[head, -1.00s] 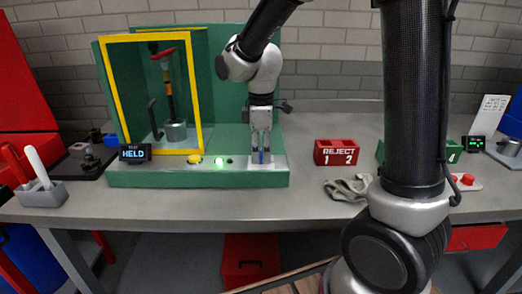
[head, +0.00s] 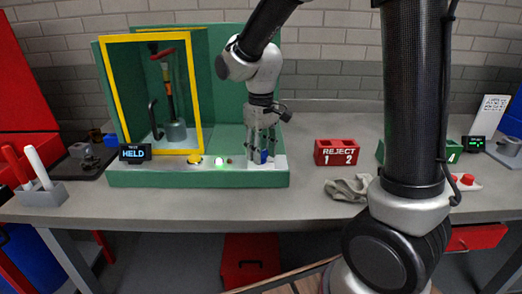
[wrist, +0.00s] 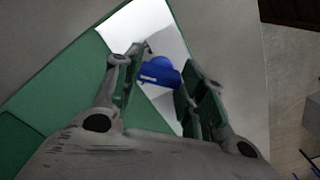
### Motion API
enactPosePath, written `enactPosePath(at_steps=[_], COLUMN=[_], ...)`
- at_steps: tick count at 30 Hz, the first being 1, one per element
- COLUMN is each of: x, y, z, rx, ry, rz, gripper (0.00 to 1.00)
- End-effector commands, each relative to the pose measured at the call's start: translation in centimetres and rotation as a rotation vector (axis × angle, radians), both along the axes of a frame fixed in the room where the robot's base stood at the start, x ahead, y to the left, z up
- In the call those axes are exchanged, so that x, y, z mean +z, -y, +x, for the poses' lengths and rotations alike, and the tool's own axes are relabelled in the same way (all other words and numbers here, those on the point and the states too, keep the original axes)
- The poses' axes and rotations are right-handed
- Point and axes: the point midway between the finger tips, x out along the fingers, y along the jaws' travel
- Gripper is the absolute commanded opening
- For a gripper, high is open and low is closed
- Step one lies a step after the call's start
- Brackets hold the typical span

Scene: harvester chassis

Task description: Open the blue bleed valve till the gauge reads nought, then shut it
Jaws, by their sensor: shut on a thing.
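The blue bleed valve (head: 264,157) stands on the pale plate at the right end of the green test rig's base (head: 150,180). My gripper (head: 261,155) points down over it, with its fingers around the blue handle. In the wrist view the blue valve (wrist: 160,72) lies between the two fingers of my gripper (wrist: 163,66), and I take them as shut on it. A small display (head: 134,153) on the rig reads HELD. I cannot make out a gauge dial or a pressure reading.
A yellow-framed guard (head: 197,95) encloses a post with a red top left of my gripper. A yellow button (head: 194,159) and a lit green lamp (head: 219,162) sit on the base. A red REJECT bin (head: 336,152) and grey cloth (head: 348,188) lie to the right.

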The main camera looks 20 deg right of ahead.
Motion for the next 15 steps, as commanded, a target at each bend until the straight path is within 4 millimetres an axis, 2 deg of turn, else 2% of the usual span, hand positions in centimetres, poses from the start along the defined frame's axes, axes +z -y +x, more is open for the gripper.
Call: enactPosePath(at_steps=[15], x=[0.08], y=[0.00], z=[0.09], rx=[-0.414], ry=[0.003], rz=[0.000], gripper=[0.17])
